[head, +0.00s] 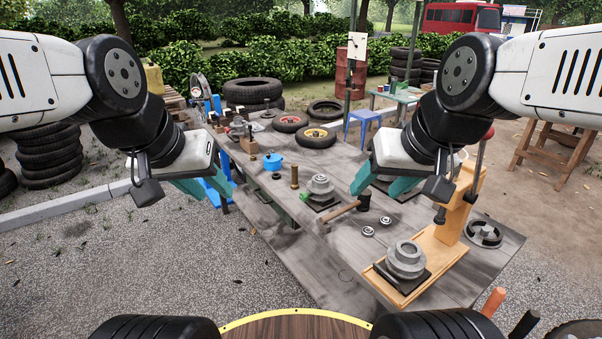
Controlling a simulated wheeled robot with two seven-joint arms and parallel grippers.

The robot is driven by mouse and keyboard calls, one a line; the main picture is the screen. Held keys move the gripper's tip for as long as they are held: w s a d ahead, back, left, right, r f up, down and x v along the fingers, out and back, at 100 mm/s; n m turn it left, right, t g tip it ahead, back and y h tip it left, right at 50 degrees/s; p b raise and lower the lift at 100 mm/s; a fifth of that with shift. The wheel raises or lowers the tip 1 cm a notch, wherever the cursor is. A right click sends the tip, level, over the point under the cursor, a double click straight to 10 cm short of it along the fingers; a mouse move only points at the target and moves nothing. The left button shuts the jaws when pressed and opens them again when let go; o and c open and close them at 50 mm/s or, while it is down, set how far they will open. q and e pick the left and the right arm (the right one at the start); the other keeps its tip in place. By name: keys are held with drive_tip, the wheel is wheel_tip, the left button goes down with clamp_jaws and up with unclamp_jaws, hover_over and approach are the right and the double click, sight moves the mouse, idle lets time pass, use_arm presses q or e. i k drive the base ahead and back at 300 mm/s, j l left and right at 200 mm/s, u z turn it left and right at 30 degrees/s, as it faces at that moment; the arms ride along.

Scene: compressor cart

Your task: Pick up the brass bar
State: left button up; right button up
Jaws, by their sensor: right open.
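The brass bar (294,177) looks like a short brass-coloured cylinder standing upright on the grey table (325,270), between a blue pot-like part and a stepped grey metal part. My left gripper (207,190) has teal fingers spread apart, off the table's left edge and left of the bar. My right gripper (380,188) is open over the table, right of the bar, with its teal fingers apart and nothing between them. Neither gripper touches the bar.
The blue part (273,162) stands just left of the bar, and the stepped grey part (320,186) to its right. A hammer (343,212) lies nearer.

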sight(295, 186)
drive_tip(key=i+j+z, duration=0.15)
drive_tip(key=i+j, duration=1.05)
